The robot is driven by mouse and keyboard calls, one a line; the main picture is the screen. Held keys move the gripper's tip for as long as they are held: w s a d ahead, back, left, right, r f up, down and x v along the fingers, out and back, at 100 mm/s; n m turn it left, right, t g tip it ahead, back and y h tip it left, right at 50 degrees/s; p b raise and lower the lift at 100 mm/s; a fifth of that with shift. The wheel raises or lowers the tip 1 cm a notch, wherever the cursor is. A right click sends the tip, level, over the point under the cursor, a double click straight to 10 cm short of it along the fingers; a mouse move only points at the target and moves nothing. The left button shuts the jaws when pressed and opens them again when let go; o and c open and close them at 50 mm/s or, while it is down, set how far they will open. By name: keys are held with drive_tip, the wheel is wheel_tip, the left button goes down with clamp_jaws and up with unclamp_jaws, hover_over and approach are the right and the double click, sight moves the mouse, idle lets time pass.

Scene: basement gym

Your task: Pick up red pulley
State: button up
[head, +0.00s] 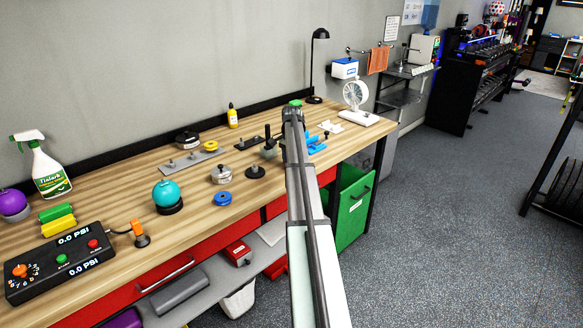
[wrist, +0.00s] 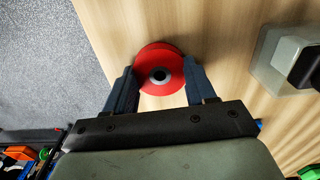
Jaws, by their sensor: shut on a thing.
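The red pulley (wrist: 150,58) is a round red disc with a pale ring and a dark centre hole, seen in the wrist view at the top middle. My gripper (wrist: 160,85) has its two dark fingers on either side of the pulley, shut on it. The wooden worktop (wrist: 225,30) shows behind the pulley; whether the pulley touches it is unclear. In the head view my arm reaches over the right part of the workbench (head: 130,205), and the pulley is hidden behind the arm.
A grey block-like object (wrist: 285,55) stands to the right of my gripper in the wrist view.

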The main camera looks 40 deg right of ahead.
drive_tip(key=c, duration=0.4)
drive_tip(key=shift+r, duration=0.15)
drive_tip(key=shift+r, duration=7.15)
drive_tip(key=shift+w+a+f, duration=0.4)
drive_tip(key=shift+w+a, duration=0.75)
drive_tip(key=shift+a, duration=1.05)
drive_tip(key=shift+w+a+f, duration=0.4)
drive_tip(key=shift+w+a, duration=0.8)
drive_tip(key=shift+a, duration=1.05)
drive_tip(key=shift+w+a+f, duration=0.4)
drive_tip(key=shift+w+a, duration=0.75)
drive_tip(key=shift+a, duration=1.05)
